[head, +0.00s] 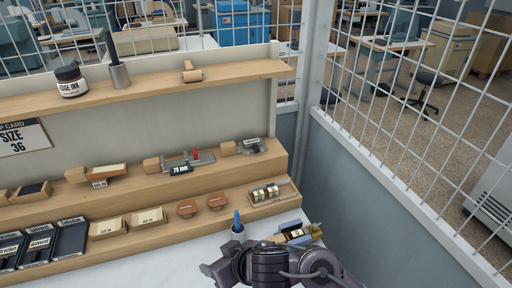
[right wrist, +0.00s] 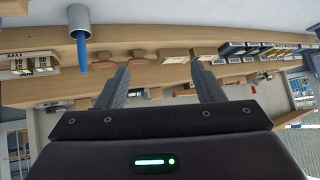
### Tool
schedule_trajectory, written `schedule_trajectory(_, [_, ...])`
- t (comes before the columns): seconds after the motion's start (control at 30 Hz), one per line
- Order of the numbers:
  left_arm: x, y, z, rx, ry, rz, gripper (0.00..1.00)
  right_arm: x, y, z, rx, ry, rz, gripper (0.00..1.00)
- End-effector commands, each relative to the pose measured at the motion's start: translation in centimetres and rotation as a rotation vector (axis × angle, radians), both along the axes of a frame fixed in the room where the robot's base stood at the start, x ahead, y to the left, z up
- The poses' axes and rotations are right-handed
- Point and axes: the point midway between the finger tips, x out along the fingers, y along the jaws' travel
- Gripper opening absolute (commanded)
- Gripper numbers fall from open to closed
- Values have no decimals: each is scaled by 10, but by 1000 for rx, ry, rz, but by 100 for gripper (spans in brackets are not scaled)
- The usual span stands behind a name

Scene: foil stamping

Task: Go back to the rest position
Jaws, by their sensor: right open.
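My right gripper (head: 222,268) is at the bottom middle of the head view, low over the white table in front of the wooden shelves. In the right wrist view its two fingers (right wrist: 160,85) are spread apart with nothing between them. A blue-tipped tool in a small grey cup (head: 237,229) stands just beyond the gripper. The tool (right wrist: 82,50) also shows at the left of the right wrist view, apart from the fingers. My left gripper is not in view.
A blue-grey holder with a brass piece (head: 300,233) lies beside my right arm. Stepped wooden shelves (head: 150,235) hold stamps, small boxes and a tray with brass type (head: 268,193). An ink jar (head: 71,82) stands on the upper shelf (head: 225,74). A white mesh fence (head: 410,130) stands at the right.

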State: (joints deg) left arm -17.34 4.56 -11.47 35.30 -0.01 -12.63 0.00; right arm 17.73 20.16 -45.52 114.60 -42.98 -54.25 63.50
Motion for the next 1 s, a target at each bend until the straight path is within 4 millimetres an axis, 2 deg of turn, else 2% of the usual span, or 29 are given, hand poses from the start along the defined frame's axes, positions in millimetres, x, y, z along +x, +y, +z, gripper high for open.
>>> schedule_trajectory(0.07, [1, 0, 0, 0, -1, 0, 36, 1, -18, 11, 10, -18, -90, 61])
schedule_trajectory(0.17, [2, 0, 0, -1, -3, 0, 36, 4, -61, 16, -32, -16, -215, 61])
schedule_trajectory(0.3, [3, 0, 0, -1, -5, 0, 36, -7, -128, 7, -126, 50, -356, 61])
schedule_trajectory(0.5, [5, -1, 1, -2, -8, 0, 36, -39, -197, -10, -240, 170, -460, 61])
schedule_trajectory(0.7, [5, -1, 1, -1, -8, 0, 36, -77, -246, -22, -324, 287, -516, 61])
schedule_trajectory(0.87, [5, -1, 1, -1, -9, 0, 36, -109, -278, -28, -378, 379, -543, 61])
schedule_trajectory(0.9, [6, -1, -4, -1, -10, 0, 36, -102, -275, -45, -379, 376, -536, 61])
schedule_trajectory(1.0, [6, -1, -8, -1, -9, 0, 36, -95, -273, -75, -381, 382, -532, 61])
